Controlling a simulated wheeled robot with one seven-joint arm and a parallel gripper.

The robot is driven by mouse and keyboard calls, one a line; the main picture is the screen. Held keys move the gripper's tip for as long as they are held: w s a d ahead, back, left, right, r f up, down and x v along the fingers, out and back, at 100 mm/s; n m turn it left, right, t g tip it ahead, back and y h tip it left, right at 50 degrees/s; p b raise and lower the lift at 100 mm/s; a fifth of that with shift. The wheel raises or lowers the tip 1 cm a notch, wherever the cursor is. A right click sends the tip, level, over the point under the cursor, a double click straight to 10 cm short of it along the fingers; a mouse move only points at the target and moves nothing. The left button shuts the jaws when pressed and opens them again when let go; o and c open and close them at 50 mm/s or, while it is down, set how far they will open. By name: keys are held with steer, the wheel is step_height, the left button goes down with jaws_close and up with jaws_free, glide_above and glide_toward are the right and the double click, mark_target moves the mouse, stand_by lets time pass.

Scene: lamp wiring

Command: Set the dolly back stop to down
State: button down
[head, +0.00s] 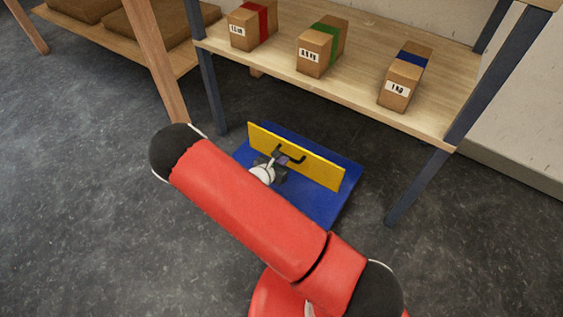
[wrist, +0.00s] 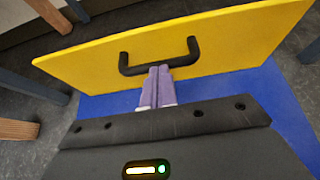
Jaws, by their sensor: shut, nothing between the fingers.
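The dolly (head: 322,205) is a blue flat platform on the floor, partly hidden by my red arm. Its back stop (head: 318,174) is a yellow panel standing up along the far side, with a black handle (head: 293,160) on its near face. In the wrist view the yellow back stop (wrist: 230,50) fills the upper part, and its black handle (wrist: 190,48) is a U-shaped bar. My gripper (wrist: 159,70) has its two pale purple fingers shut together, empty, at the handle's lower bar. Whether they touch the bar is unclear. My gripper also shows in the head view (head: 283,160).
A wooden shelf (head: 350,95) on dark legs stands behind and above the dolly. It holds boxes with a red (head: 262,18), a green (head: 330,40) and a blue band (head: 413,57). A shelf leg (head: 420,187) stands right of the dolly. Grey floor (head: 90,240) is clear at left.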

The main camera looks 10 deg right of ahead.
mark_target(294, 145)
steer(key=shift+w+d+r+g+y+p, duration=0.6)
steer(key=shift+w+d+r+g+p, duration=0.1)
steer(key=shift+w+d+r+p, duration=0.1)
steer(key=w+d+g, duration=0.1)
steer(key=w+d+y, duration=0.1)
steer(key=w+d+g+y+p, duration=0.1)
steer(key=shift+r+g, duration=0.25)
steer(key=shift+g, duration=0.05)
steer(key=shift+w+d+f+b, duration=0.9)
steer(key=shift+w+d+f, duration=0.2)
steer(key=shift+w+d, duration=0.4)
steer(key=shift+w+d+f+b, duration=1)
steer(key=shift+w+d, duration=0.35)
steer(key=shift+w, duration=0.3)
steer(key=shift+w+d+f+b, duration=0.8)
steer(key=shift+w+d+f, duration=0.35)
steer(key=shift+w+d, duration=0.35)
steer(key=shift+w+a, duration=0.1)
steer(key=shift+r, duration=0.1)
